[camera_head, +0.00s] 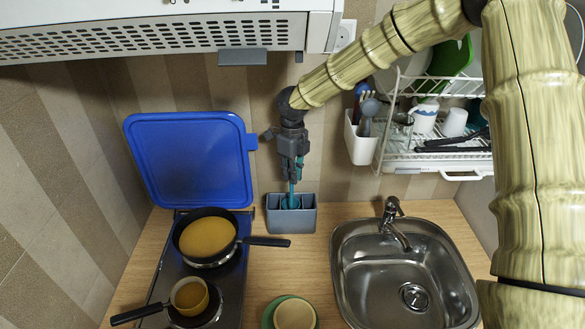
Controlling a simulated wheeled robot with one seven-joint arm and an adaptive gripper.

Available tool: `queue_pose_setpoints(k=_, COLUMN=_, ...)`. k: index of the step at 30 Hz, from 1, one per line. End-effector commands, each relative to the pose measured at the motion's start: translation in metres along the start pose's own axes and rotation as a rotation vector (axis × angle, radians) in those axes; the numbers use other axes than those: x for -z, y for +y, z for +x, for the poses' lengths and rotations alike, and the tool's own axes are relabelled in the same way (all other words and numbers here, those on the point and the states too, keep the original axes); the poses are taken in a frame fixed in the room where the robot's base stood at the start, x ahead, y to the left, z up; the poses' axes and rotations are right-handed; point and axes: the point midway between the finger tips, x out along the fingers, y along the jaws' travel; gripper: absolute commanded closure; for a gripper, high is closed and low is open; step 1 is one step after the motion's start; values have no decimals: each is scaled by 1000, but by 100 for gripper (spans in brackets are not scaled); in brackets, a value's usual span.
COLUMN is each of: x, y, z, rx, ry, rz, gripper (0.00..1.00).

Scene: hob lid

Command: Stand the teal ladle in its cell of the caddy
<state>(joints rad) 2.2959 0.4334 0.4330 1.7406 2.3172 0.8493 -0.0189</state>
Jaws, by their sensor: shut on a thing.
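The grey-blue caddy (292,220) stands on the wooden counter against the wall, between the hob and the sink. My gripper (292,175) points down right above it and is shut on the teal ladle (291,192). The ladle hangs roughly upright below the fingers, and its lower end shows at the caddy's open top, within the rim. I cannot tell whether it touches the caddy's floor or which cell it is in. The fingers hide the upper part of the ladle.
A blue hob lid (190,160) stands raised left of my gripper. A pan (207,236) has its handle pointing toward the caddy's front. A small pot (188,296), a bowl (294,314), the sink (405,275) and dish rack (440,158) are around. The extractor hood (160,32) overhangs above left.

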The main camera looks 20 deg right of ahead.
Motion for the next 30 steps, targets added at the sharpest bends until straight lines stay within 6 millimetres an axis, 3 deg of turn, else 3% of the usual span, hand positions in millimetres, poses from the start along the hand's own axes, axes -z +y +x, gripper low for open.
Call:
queue_pose_setpoints(k=18, x=0, y=-1, z=37, rx=-1, ry=1, rz=0, gripper=100)
queue_pose_setpoints(k=30, x=0, y=-1, z=43, rx=-1, ry=0, rz=0, gripper=100)
